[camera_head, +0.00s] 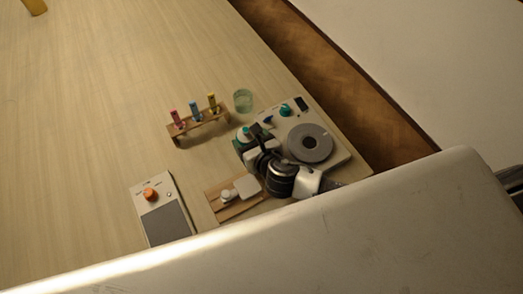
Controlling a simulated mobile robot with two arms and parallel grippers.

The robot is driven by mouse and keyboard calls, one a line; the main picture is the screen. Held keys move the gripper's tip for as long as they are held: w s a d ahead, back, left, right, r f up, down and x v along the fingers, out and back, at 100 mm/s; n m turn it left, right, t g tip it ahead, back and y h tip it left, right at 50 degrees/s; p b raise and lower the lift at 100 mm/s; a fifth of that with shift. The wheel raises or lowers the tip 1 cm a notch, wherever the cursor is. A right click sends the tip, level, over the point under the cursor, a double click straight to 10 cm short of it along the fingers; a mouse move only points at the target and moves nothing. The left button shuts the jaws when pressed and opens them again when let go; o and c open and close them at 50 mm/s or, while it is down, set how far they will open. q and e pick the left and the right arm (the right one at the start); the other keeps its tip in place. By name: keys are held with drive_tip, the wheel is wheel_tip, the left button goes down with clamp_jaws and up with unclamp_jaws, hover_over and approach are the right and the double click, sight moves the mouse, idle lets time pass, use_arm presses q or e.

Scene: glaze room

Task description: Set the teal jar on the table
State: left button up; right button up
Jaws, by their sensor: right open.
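A small teal jar-like piece with a pale top (244,133) shows just beyond my right gripper, beside a dark green block-like part; the gripper partly covers this area. A translucent pale green cup (243,100) stands upright on the table (90,120), apart from the gripper. My right gripper (255,151) is open, reaching in from the lower right over the cluster of devices. I cannot tell whether its fingers are around the teal piece or only beside it. My left gripper is not in view.
A wooden rack (198,125) holds pink, blue and yellow tubes. A device with a grey disc (310,144) stands at the table's right edge. A box with an orange knob (152,194) and a wooden board with white pieces (216,203) lie nearer. The table's left is mostly clear.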

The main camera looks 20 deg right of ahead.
drive_tip(key=b+v, duration=0.1)
drive_tip(key=v, duration=0.8)
drive_tip(key=shift+s, duration=0.1)
